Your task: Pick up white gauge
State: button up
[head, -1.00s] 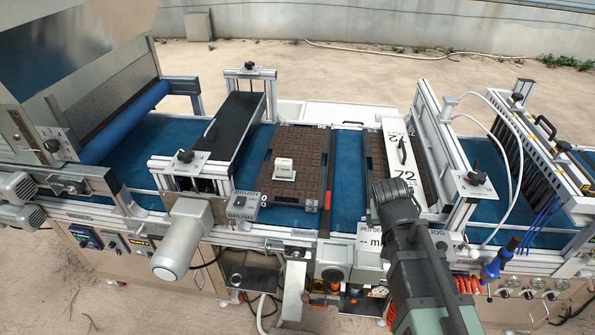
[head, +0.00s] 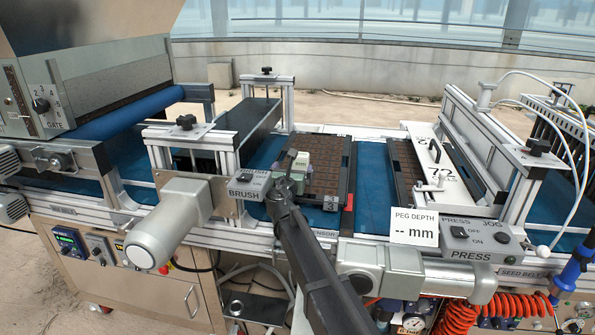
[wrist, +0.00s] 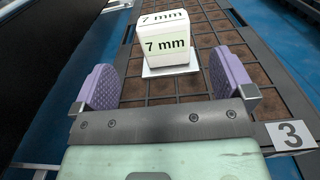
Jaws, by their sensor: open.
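The white gauge (wrist: 167,47) is a block marked "7 mm" with a thin plate at its base. It sits on the brown seed tray (wrist: 130,88) in the wrist view. In the head view the gauge (head: 301,157) shows just beyond the end of my arm, at the tray's left part. My gripper (wrist: 163,80) is open, with purple pads apart to the left and right of the gauge's near side. The pads appear short of the gauge, and nothing is between them.
The brush frame (head: 215,140) stands close on the left of the tray. A second tray (head: 402,165) lies under the white press plate (head: 440,165) on the right. The PEG DEPTH sign (head: 414,226) and the press switch box (head: 476,243) are at the front right.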

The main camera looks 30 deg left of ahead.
aim_at(298, 161)
jog(key=x, duration=0.9)
jog(key=shift+d+f, duration=0.15)
jog(key=shift+f, duration=0.05)
jog(key=c, duration=1.2)
jog(key=shift+r, duration=0.1)
notch_tip(298, 161, up, 20)
jog(key=p, duration=2)
